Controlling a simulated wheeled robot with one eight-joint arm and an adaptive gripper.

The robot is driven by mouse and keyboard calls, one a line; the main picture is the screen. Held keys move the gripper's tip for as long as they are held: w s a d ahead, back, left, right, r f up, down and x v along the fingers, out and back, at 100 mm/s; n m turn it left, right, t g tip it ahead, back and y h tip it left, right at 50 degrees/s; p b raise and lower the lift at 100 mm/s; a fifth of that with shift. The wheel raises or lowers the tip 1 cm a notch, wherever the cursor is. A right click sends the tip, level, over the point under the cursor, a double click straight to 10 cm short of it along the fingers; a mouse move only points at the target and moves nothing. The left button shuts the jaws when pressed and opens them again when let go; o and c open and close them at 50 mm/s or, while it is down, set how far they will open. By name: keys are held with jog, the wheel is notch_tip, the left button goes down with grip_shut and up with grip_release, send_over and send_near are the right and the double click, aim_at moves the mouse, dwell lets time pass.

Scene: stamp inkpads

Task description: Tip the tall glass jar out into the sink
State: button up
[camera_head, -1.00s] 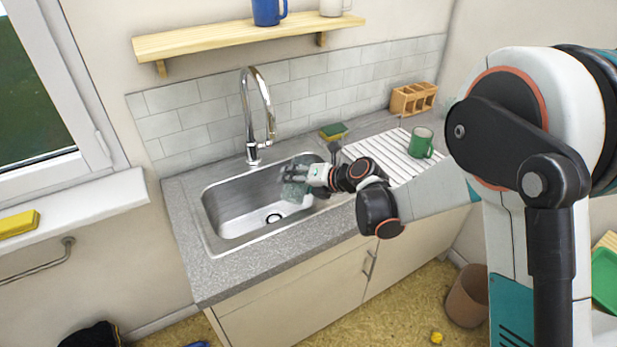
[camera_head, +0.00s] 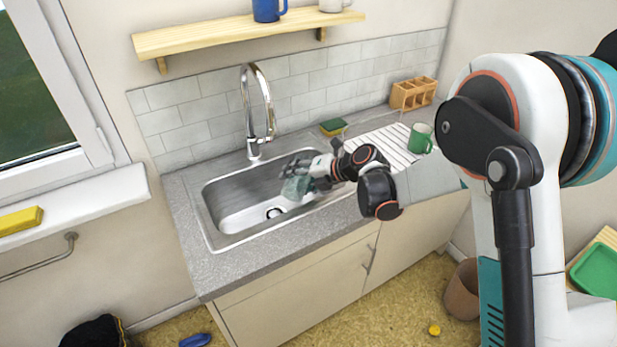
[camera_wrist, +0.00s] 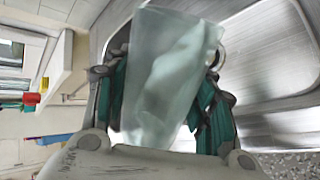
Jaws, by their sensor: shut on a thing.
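The glass jar (camera_wrist: 165,75) is pale green and see-through. In the wrist view it stands between the two fingers of my gripper (camera_wrist: 165,100), which is shut on it. In the head view the jar (camera_head: 296,187) is held over the right part of the steel sink (camera_head: 232,207), and my gripper (camera_head: 308,175) reaches it from the right. The jar looks tilted in the head view. I cannot tell whether anything is in it or flowing out.
A chrome faucet (camera_head: 253,115) stands behind the sink. A shelf (camera_head: 200,40) hangs above.

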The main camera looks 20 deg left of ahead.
jog(key=shift+w+f+m+g, duration=0.3)
jog(key=shift+w+f+g, duration=0.2)
jog(key=shift+f, duration=0.2)
jog(key=shift+s, duration=0.35)
jog(key=shift+w+f+m+g+b, duration=0.1)
jog(key=shift+f+m+g+b, duration=0.15)
jog(key=shift+m+g+b, duration=0.25)
dwell(0.6)
jog(key=shift+w+r+m+g, duration=0.25)
jog(key=shift+r+m+g, duration=0.25)
jog(key=shift+g, duration=0.3)
dwell(0.6)
